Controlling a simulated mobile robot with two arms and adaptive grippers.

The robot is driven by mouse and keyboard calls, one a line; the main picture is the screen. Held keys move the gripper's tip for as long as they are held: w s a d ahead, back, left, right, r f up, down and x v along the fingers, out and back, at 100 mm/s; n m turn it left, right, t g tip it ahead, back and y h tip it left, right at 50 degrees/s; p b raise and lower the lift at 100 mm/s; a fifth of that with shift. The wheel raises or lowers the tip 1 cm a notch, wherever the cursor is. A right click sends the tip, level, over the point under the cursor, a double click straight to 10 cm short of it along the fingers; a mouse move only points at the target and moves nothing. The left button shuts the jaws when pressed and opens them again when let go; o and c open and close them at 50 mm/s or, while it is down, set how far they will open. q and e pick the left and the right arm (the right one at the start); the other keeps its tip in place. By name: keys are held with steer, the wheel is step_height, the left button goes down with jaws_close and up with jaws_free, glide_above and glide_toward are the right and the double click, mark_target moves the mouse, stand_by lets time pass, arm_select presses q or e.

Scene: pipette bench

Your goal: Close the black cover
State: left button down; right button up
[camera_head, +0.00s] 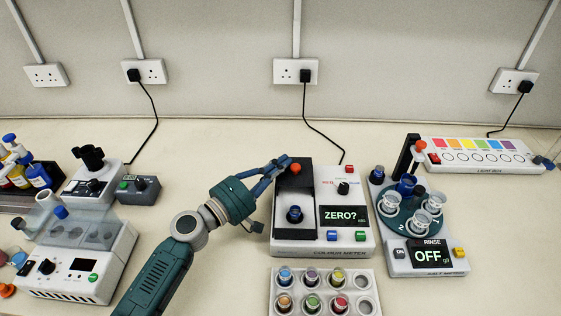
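The black cover (293,174) is on the white colour meter (298,249). It stands raised at the back of a dark well, with an orange knob (295,168) near its top. A vial with a blue cap (294,214) shows in the open well in front of it. My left gripper (281,170) reaches in from the left, its fingertips at the cover's left edge beside the knob. Whether they touch the cover, and how far apart the fingers are, I cannot tell. My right gripper is not clearly in view.
The meter's screen reads "ZERO?". A rack of coloured vials (322,272) stands in front of the meter. A rinse device (405,265) with a turntable stands close on the right, its screen reading "OFF". A white device (65,283) is at the left. Cables run behind.

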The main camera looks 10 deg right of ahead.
arm_select(q)
steer(key=s, duration=0.4)
steer(key=s+a, duration=0.1)
steer(key=s, duration=0.3)
steer(key=s+a, duration=0.1)
steer(key=s, duration=0.3)
steer(key=shift+a, duration=0.35)
steer(key=r+v, duration=0.1)
steer(key=v, duration=1)
steer(key=shift+s+a+f, duration=0.25)
steer(key=shift+a+f, duration=0.05)
steer(key=shift+f, duration=0.25)
